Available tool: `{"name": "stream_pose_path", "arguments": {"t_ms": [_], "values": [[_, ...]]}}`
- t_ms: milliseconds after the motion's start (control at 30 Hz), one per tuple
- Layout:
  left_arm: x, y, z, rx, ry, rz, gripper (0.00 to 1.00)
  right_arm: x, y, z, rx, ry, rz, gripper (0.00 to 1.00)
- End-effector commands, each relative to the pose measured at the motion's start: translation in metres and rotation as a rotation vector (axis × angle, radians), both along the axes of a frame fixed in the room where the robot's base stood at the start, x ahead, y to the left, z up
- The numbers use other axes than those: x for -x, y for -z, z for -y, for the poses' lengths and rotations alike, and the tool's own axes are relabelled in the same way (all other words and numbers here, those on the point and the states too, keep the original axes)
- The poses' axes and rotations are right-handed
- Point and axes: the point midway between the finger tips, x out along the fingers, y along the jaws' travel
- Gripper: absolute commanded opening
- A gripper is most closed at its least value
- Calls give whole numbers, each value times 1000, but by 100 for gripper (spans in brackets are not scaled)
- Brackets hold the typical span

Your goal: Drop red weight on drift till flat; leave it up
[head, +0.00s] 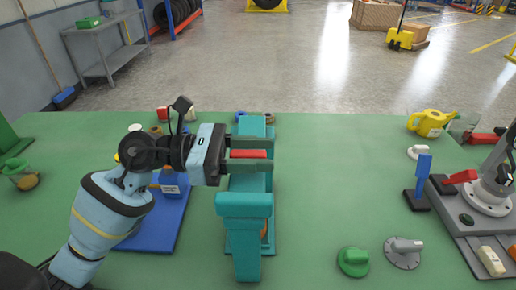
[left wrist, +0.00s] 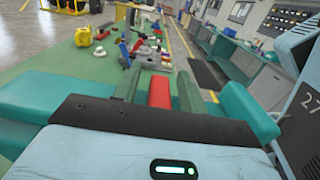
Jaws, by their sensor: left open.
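A teal press frame (head: 244,205) stands upright on the green bench in the middle of the head view. A red block (head: 249,154), which looks like the red weight, is at the upper part of the frame. My left gripper (head: 262,154) reaches in from the left. It is open, with one finger on each side of the red block. Whether the fingers touch it is unclear. The left wrist view also shows the red block (left wrist: 159,93) between the fingers. The drift cannot be made out; the frame and gripper hide what is below. My right gripper is not in view.
A blue board (head: 160,232) lies under my left arm. A blue upright handle (head: 423,168) and a grey fixture (head: 465,215) are further right. The bench between the frame and these is clear.

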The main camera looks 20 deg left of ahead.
Motion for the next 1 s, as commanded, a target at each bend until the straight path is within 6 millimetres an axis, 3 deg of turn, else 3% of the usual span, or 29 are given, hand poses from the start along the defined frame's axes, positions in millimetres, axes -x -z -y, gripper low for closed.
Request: {"name": "stream_pose_path", "arguments": {"t_ms": [367,667,1000], "values": [[-2,1,5,1,0,-2,40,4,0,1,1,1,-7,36],[-1,1,5,1,0,-2,1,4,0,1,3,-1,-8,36],[-2,-8,5,0,0,1,0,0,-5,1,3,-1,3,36]]}}
